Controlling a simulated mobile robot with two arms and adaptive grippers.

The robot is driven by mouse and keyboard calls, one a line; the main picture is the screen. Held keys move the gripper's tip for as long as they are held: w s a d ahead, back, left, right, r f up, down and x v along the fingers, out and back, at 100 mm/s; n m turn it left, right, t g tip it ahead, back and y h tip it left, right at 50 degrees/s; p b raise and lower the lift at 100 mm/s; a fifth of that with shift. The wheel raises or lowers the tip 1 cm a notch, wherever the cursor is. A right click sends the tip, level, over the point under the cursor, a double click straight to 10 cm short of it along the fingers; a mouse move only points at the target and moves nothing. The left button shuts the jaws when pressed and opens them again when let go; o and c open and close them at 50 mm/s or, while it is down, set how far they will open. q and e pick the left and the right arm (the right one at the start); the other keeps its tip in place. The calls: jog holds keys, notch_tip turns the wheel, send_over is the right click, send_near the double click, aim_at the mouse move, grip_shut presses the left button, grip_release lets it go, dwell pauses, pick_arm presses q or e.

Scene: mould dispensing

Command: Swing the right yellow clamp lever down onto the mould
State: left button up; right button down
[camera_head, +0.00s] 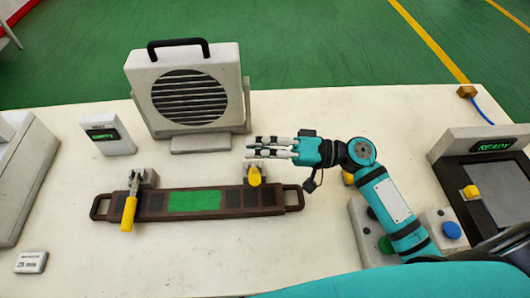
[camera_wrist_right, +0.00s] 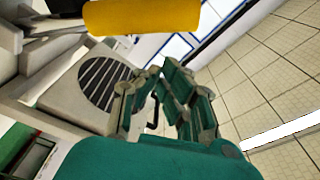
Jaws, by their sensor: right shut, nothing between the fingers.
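The mould (camera_head: 150,205) is a long dark brown bar with a green middle and a handle at each end. The left yellow clamp lever (camera_head: 128,214) lies across its left part. The right yellow clamp lever (camera_head: 255,176) looks short and foreshortened, standing up at the mould's back edge near the right end. My right gripper (camera_head: 252,147) is shut and empty, just behind and above that lever; I cannot tell whether they touch. In the wrist view a yellow lever (camera_wrist_right: 145,16) crosses the top, beyond the shut fingers (camera_wrist_right: 163,72). My left gripper is not in view.
A grey fan unit (camera_head: 187,95) stands behind the mould. A small display (camera_head: 107,135) is at its left. Button boxes with a green (camera_head: 386,244) and a blue button (camera_head: 451,230) stand at right, beside a station reading READY (camera_head: 492,146).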

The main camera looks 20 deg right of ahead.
pick_arm(q)
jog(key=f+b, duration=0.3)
jog(key=b, duration=0.1)
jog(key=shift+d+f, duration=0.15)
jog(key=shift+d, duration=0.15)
pick_arm(e)
jog(key=w+v, duration=0.1)
jog(key=v, duration=0.9)
jog(key=shift+d, duration=0.2)
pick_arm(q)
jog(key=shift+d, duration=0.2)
pick_arm(e)
jog(key=shift+r, duration=0.1)
